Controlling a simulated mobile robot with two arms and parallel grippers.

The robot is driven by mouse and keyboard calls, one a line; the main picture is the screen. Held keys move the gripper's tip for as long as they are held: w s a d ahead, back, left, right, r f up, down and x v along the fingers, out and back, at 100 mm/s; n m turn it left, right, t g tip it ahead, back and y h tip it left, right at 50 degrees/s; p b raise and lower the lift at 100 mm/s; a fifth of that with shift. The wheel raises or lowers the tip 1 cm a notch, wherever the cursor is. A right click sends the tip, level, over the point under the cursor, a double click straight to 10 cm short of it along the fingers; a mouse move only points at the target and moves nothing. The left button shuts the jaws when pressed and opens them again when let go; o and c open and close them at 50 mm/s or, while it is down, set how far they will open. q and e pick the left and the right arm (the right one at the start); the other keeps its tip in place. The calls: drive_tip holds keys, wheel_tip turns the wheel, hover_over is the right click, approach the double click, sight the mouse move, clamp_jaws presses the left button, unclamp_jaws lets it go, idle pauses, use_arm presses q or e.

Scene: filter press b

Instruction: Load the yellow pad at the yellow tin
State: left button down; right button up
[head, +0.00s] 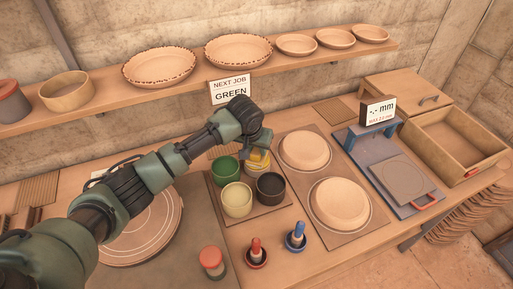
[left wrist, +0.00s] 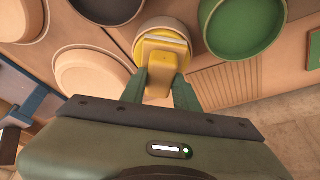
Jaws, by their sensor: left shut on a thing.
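My left gripper (left wrist: 161,88) is shut on the yellow pad (left wrist: 163,52), gripping its yellow block-like handle in the left wrist view. In the head view the yellow pad (head: 257,161) shows below the wrist, partly hidden by it, at the back of the group of tins. A pale round rim (left wrist: 167,23) shows just beyond the pad; I cannot tell whether the pad touches it. A green tin (head: 224,170) is left of the pad and a black tin (head: 270,188) is in front. My right gripper is out of view.
Two upturned clay bowls (head: 305,151) lie on mats to the right. A blue-grey press (head: 391,177) stands beyond them. Red (head: 257,253) and blue (head: 296,237) knobbed tools stand in front. A sign (head: 230,91) reads NEXT JOB GREEN.

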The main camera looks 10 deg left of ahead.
sight(256, 150)
use_arm(q)
drive_tip(key=shift+s+f+p, duration=0.1)
drive_tip(key=shift+p, duration=0.3)
idle(1.4)
wheel_tip(256, 150, up, 7)
drive_tip(key=p, duration=0.8)
idle(0.7)
